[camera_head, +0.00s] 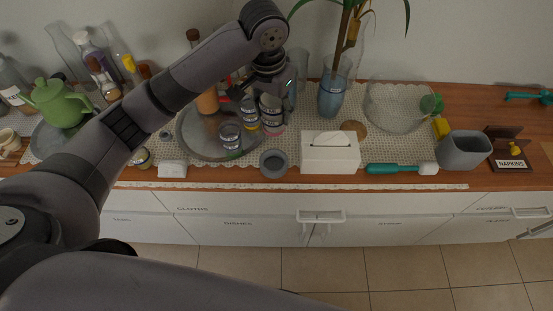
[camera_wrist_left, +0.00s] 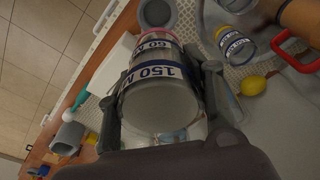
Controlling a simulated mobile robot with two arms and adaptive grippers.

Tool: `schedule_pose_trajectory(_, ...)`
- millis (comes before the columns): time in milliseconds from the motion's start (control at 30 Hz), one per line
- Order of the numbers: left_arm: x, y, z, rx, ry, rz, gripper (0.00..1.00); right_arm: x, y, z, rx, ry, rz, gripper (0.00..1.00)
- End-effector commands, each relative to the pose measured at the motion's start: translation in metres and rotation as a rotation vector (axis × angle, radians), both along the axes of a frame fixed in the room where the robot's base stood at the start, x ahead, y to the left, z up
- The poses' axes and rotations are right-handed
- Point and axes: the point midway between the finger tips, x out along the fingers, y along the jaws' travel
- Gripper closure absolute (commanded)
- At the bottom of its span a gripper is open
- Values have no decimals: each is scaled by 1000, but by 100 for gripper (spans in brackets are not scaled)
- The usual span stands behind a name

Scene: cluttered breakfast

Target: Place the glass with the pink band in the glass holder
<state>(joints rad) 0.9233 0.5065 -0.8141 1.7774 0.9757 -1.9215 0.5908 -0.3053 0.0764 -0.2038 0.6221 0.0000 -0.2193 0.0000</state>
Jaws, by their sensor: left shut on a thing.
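The glass with the pink band (camera_wrist_left: 155,36) is clear, with white printed labels reading 150 and 60. In the left wrist view it fills the space between the fingers of my left gripper (camera_wrist_left: 160,86), which is shut on it. In the head view the glass (camera_head: 271,119) hangs below the left gripper (camera_head: 268,88), its pink band low down, near the right rim of a round grey tray. A small round grey cup-like piece (camera_head: 273,163), seemingly the glass holder, stands in front of the tray. It also shows beyond the glass in the left wrist view (camera_wrist_left: 172,8). My right gripper is not visible.
Two similar glasses, one in front (camera_head: 230,138) and one with a yellow band (camera_wrist_left: 235,46), stand on the round tray (camera_head: 190,142). A white tissue box (camera_head: 330,157) stands just right of the grey cup.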

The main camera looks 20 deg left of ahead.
Motion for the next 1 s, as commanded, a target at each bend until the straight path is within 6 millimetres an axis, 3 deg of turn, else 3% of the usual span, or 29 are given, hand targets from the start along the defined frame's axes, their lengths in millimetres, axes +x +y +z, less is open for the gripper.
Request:
schedule_pose_trajectory(33,-1,1,-14,2,8,2,86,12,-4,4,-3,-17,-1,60)
schedule_pose_trajectory(167,-1,1,-49,2,7,2,86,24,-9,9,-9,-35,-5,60)
schedule_pose_trajectory(400,-1,1,-108,1,4,1,86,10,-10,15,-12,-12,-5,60)
schedule_pose_trajectory(600,0,1,-131,1,1,0,86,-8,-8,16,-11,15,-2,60)
schedule_pose_trajectory(1000,0,1,-175,1,0,-1,86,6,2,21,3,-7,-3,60)
